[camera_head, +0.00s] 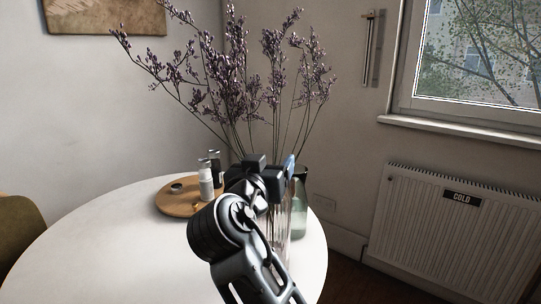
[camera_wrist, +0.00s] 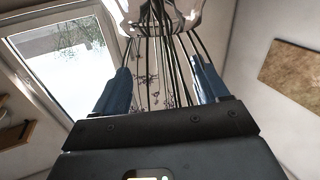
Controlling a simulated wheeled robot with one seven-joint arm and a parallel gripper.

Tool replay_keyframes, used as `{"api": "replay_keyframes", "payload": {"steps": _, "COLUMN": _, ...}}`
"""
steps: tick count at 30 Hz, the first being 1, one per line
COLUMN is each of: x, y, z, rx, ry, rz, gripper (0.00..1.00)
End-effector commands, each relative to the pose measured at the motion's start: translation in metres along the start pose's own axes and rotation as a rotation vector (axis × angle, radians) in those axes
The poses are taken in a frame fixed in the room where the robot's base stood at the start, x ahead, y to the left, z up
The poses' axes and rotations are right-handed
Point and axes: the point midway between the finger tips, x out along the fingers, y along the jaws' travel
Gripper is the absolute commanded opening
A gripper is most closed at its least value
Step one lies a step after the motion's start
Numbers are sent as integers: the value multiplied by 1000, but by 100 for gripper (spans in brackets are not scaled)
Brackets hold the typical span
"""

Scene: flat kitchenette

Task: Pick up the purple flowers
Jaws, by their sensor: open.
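The purple flowers (camera_head: 278,75) are a tall bunch of thin stems with small blossoms, rising from the back of the round white table. My gripper (camera_head: 285,168) is at the lower stems, just above the glassware, and hides part of them. In the wrist view the picture is turned over: the stems (camera_wrist: 152,62) run down from a glass vase (camera_wrist: 185,14) at the top. They pass between the two blue fingers of my gripper (camera_wrist: 160,75). The fingers are apart, with visible room beside the stems.
On the white table (camera_head: 110,240), a round wooden tray (camera_head: 176,208) holds a white bottle (camera_head: 206,182) and small containers left of my gripper. A greenish glass vessel (camera_head: 300,210) stands close on the right. A radiator (camera_head: 440,235) is at the right wall below a window (camera_head: 480,50).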

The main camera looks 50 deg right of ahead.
Motion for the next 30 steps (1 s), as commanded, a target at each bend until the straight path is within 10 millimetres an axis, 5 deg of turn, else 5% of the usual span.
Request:
{"api": "replay_keyframes", "payload": {"steps": 12, "x": 48, "y": -3, "z": -6, "rx": -1, "ry": 0, "rz": 0, "gripper": 74}}
{"api": "replay_keyframes", "payload": {"steps": 20, "x": 51, "y": -3, "z": -4, "rx": -1, "ry": 0, "rz": -2, "gripper": 73}}
{"api": "replay_keyframes", "payload": {"steps": 30, "x": 51, "y": -3, "z": -4, "rx": -1, "ry": 0, "rz": -2, "gripper": 40}}
